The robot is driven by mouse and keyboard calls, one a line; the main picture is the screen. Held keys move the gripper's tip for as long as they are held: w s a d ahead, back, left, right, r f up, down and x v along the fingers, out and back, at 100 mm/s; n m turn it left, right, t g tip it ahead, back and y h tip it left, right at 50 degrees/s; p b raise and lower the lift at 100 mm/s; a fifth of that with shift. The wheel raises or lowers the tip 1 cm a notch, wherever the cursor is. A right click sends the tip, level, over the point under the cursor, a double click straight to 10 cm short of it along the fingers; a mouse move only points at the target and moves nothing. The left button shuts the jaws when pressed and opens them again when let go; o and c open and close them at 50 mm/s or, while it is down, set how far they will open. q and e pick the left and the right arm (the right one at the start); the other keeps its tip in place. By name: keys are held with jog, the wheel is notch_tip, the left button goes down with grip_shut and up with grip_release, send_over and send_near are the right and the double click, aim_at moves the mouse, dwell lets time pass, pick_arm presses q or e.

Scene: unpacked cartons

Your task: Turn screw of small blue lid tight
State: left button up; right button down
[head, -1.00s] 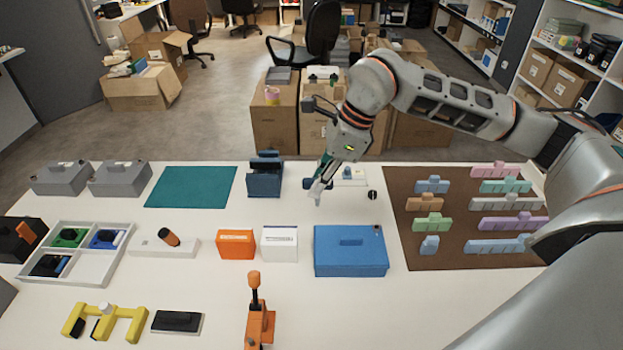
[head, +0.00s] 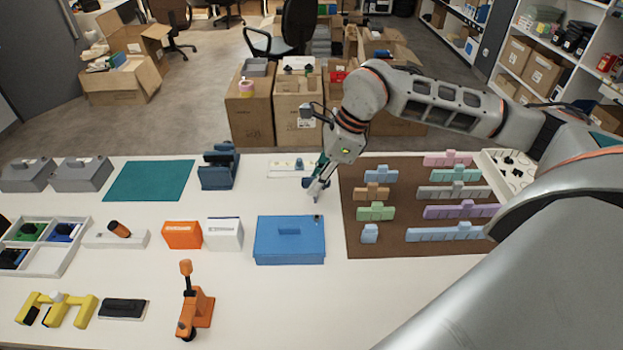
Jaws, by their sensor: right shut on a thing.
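A blue box (head: 274,245) with a flat blue lid and a raised handle sits at the middle of the table in the head view. A small dark screw or knob (head: 317,217) shows at the lid's back right corner. My right gripper (head: 316,195) points down just behind and above that corner. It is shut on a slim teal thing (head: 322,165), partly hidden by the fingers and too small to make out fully. I cannot tell whether its tip touches the screw; a small gap seems to show. My left gripper is not in view.
A brown mat (head: 353,245) with several pastel blocks lies right of the box. A white box (head: 224,234) and an orange box (head: 182,236) stand to its left. An orange clamp-like tool (head: 196,310) stands in front.

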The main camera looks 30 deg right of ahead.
aim_at(317, 198)
jog(key=shift+s+d+f, duration=0.1)
jog(key=shift+d+f, duration=0.05)
jog(key=shift+f, duration=0.05)
notch_tip(317, 198, down, 3)
jog(key=b, duration=0.2)
jog(key=shift+f+b, duration=0.2)
jog(key=shift+b, duration=0.15)
jog(key=shift+r, duration=0.15)
jog(key=shift+f+b, duration=0.35)
jog(key=shift+f, duration=0.4)
jog(key=shift+f+b, duration=0.35)
jog(key=shift+f, duration=0.2)
